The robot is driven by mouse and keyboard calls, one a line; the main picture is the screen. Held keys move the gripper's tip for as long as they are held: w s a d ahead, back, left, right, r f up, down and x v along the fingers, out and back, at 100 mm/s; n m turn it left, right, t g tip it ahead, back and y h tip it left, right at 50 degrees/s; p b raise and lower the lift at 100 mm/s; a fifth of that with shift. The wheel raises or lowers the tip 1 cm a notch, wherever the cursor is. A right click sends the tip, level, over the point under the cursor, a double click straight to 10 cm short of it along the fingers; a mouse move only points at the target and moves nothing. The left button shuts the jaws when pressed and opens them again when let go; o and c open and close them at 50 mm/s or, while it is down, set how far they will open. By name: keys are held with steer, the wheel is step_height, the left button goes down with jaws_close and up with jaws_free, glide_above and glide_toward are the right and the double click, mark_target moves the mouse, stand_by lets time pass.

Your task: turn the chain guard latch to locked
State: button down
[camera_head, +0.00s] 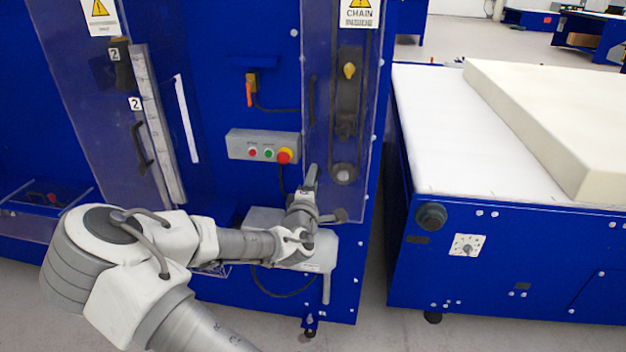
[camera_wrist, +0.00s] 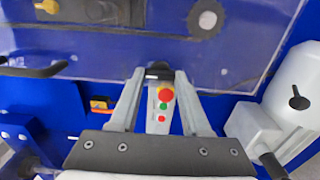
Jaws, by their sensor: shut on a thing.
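The clear chain guard (camera_head: 318,130) is the panel under the CHAIN sign on the blue machine, with a chain drive behind it; in the wrist view it spans the top (camera_wrist: 120,55). My gripper (camera_head: 310,176) is at the guard's lower left edge. In the wrist view, its two fingers (camera_wrist: 158,74) are closed on a small dark piece (camera_wrist: 158,69) at the guard's edge, which I take to be the latch. The fingers hide part of it, and its turn angle cannot be read. In the head view my gripper hides it.
A grey button box (camera_head: 240,146) with a red knob sits left of the guard. An orange-handled switch (camera_head: 250,92) is above it. A grey motor housing (camera_head: 262,222) lies below my gripper. A white-topped table (camera_head: 440,130) with a foam block (camera_head: 555,110) stands right.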

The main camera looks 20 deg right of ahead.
stand_by(0.3)
steer(key=shift+c, duration=1.8)
jaws_free()
steer(key=shift+s+a, duration=0.1)
steer(key=p+v, duration=0.9)
steer(key=v, duration=0.8)
steer(key=shift+s, duration=0.1)
